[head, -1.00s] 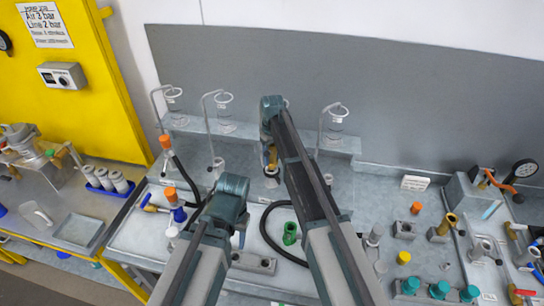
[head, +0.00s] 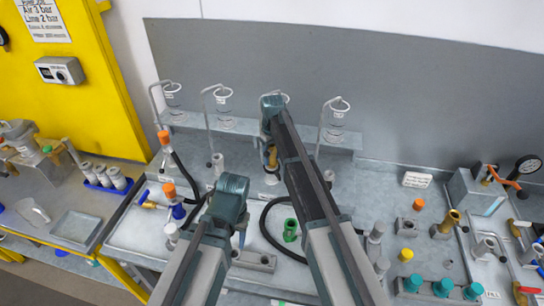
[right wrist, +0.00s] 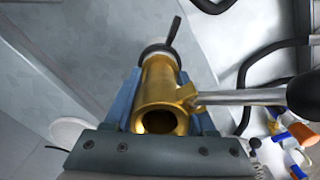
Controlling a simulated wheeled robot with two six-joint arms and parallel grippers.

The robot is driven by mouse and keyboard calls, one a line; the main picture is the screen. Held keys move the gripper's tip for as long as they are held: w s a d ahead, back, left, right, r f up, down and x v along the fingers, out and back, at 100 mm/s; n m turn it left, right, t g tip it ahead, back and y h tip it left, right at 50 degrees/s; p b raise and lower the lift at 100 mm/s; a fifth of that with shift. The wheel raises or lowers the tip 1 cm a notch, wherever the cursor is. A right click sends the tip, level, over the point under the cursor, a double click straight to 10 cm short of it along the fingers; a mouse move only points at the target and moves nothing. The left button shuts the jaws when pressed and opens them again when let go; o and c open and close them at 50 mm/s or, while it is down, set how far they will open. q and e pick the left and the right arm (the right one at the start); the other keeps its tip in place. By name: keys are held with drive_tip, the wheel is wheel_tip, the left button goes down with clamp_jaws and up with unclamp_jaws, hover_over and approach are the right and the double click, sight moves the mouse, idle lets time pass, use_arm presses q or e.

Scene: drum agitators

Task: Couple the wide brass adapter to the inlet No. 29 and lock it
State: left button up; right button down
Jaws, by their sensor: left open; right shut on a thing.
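My right gripper (head: 271,150) is shut on a brass adapter (head: 272,158) above the back of the bench. In the right wrist view the brass adapter (right wrist: 160,90) sits between the blue fingers (right wrist: 164,100), its open bore facing the camera. A steel side lever with a black knob runs from it to the right. Just past its far end is a pale grey ring fitting (right wrist: 157,49) with a dark lever. I cannot tell if they touch, and no number is legible. My left gripper (head: 239,236) is open and empty above the front of the bench.
Stands with glass rings (head: 224,95) line the back ledge. A black hose (head: 268,238) and a green cup (head: 290,230) lie near my arms. Orange-capped parts (head: 169,190) stand at left.

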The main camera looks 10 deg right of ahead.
drive_tip(key=shift+f+b, duration=0.4)
drive_tip(key=shift+f, duration=0.1)
idle(0.7)
drive_tip(key=shift+c, duration=0.7)
unclamp_jaws()
wheel_tip(320, 180, up, 17)
drive_tip(key=p, duration=1.7)
